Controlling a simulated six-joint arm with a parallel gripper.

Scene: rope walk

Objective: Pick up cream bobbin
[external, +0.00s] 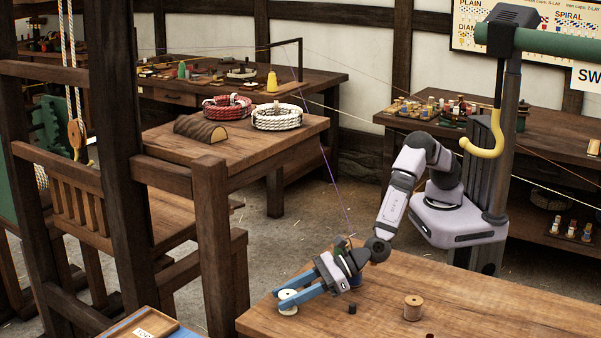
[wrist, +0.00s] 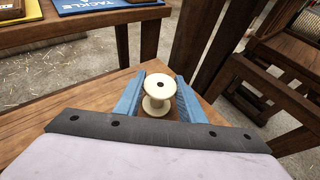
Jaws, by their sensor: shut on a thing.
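The cream bobbin (external: 288,296) is between the blue fingers of my gripper (external: 289,299), near the left corner of the wooden table (external: 480,300) in the external view. Whether the bobbin's base touches the table cannot be told.
A tan wooden spool (external: 413,307) and a small dark piece (external: 352,309) are on the same table, right of my gripper. A blue tackle board (wrist: 95,5) lies beyond a gap.

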